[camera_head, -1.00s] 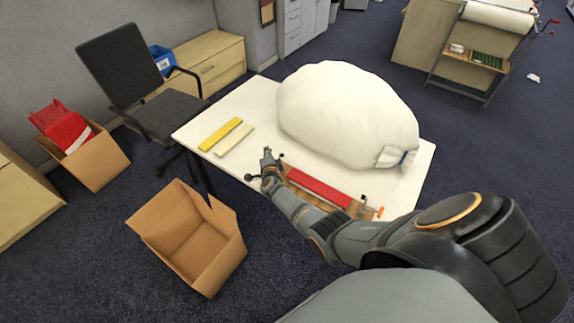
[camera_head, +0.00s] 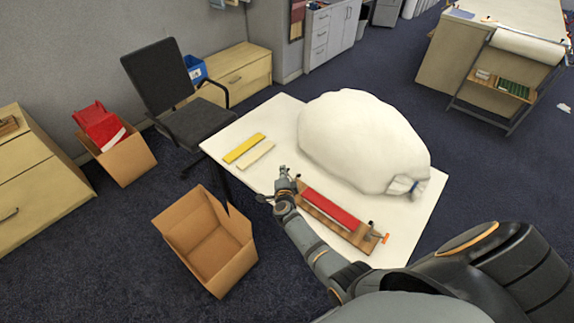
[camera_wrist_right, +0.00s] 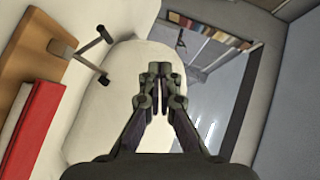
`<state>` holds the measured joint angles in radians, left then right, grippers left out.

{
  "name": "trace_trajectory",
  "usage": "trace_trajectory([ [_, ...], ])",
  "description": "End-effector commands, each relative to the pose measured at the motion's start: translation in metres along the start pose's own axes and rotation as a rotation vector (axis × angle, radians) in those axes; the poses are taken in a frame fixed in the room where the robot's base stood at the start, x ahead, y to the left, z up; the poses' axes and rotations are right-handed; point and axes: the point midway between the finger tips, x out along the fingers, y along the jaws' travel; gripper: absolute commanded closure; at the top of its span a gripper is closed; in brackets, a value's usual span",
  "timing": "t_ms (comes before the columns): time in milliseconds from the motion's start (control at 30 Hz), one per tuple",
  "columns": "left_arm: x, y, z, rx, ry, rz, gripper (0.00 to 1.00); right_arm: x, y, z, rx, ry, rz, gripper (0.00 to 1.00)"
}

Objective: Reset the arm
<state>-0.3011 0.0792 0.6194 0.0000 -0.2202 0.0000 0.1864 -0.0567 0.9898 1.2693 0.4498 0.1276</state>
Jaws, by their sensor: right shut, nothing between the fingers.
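My right gripper (camera_head: 285,172) is over the front edge of the white table (camera_head: 268,183), left of a wooden board with a red strip. In the right wrist view its fingers (camera_wrist_right: 159,72) are together with nothing between them. The wooden board (camera_head: 310,210) carries the red strip (camera_head: 335,207) and metal clamps; it also shows at the left of the right wrist view (camera_wrist_right: 38,62). A large white sack (camera_head: 362,140) lies on the table behind the gripper. My left gripper is not in view.
A yellow strip (camera_head: 244,148) and a cream strip (camera_head: 256,155) lie at the table's left end. An open empty cardboard box (camera_head: 212,240) stands on the floor in front. A dark office chair (camera_head: 160,85) stands behind the table's left end.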

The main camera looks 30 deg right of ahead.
Motion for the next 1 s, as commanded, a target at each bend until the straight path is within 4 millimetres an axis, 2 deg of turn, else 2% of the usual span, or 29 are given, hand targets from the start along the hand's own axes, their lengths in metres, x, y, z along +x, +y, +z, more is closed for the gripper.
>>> trace_trajectory([
  [167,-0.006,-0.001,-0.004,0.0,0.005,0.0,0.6,-0.01,-0.005,0.001,-0.001,0.001,0.0,1.0],
  [633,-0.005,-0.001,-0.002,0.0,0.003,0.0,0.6,-0.01,-0.005,0.001,-0.001,0.001,0.0,1.0],
  [733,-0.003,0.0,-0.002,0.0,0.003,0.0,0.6,-0.011,0.004,0.003,-0.024,-0.01,0.006,1.0],
  [767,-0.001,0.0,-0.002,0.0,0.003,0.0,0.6,-0.013,0.014,0.005,-0.05,-0.022,0.011,1.0],
  [867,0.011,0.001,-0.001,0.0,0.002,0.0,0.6,-0.027,0.069,0.015,-0.211,-0.103,0.045,1.0],
  [967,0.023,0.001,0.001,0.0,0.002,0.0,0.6,-0.055,0.15,0.027,-0.441,-0.24,0.103,1.0],
  [1000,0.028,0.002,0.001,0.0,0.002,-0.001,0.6,-0.069,0.183,0.031,-0.535,-0.301,0.131,1.0],
])
